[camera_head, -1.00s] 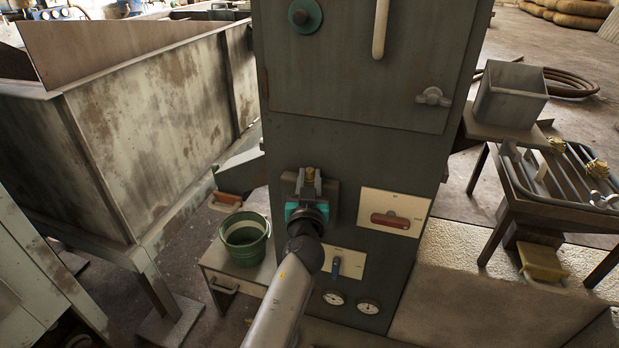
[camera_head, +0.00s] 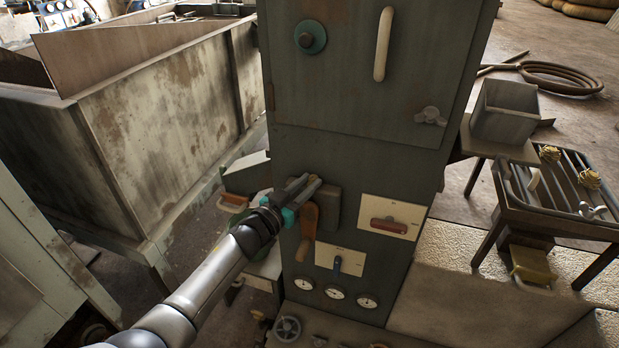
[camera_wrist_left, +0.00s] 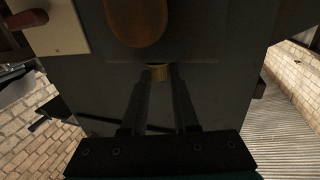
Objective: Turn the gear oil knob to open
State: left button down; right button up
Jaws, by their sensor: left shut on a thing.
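My left gripper (camera_head: 305,187) is at a dark box on the front of the green cabinet (camera_head: 350,155), its fingers pointing up and right. In the left wrist view its two fingers (camera_wrist_left: 158,88) are shut on a small brass knob (camera_wrist_left: 158,72), mostly hidden between the tips. A brown handle (camera_head: 307,225) hangs just below the gripper; it also shows in the left wrist view (camera_wrist_left: 137,18). I see no label naming the gear oil knob. My right gripper is not in view.
Several gauges (camera_head: 335,292) sit lower. A rusty metal bin (camera_head: 160,125) stands left; a rack table (camera_head: 560,190) stands right.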

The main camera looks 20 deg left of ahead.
pick_arm(q)
jog(key=shift+w+a+r+m+g+h+b, duration=0.1)
jog(key=shift+a+m+g+h+b, duration=0.1)
jog(key=shift+m+g+h, duration=0.4)
jog(key=shift+w+a+m+g+h+b, duration=0.1)
jog(key=shift+m+g+h+b, duration=0.1)
jog(key=shift+m+h, duration=0.65)
jog(key=shift+h, duration=0.45)
jog(key=c, duration=0.7)
grip_release()
